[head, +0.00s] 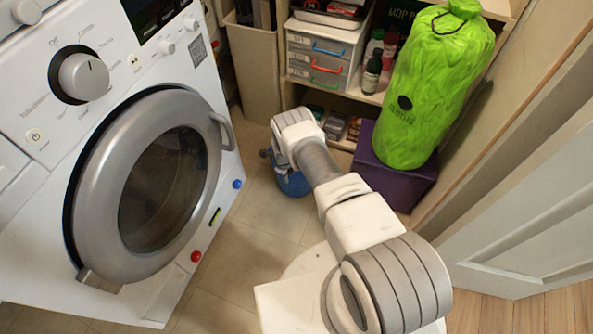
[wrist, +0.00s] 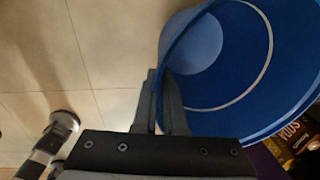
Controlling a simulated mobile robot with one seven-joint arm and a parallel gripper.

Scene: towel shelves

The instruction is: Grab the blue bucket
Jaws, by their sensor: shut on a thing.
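The blue bucket (head: 293,182) stands on the floor between the washing machine and the shelves. My arm hides most of it in the head view. In the wrist view, the bucket (wrist: 235,108) fills the right side, and I look into its open top. My gripper (wrist: 165,82) is at the bucket's left edge, with its fingers shut on the rim or wall there. In the head view my gripper (head: 268,153) is small and partly hidden by my wrist.
A white washing machine (head: 215,262) stands at left. Shelves with grey drawers (head: 318,62) are behind. A purple box (head: 396,184) with a green bag (head: 433,90) on it is at right. Tiled floor (head: 240,262) is clear in front. Packaged goods (wrist: 297,135) lie right of the bucket.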

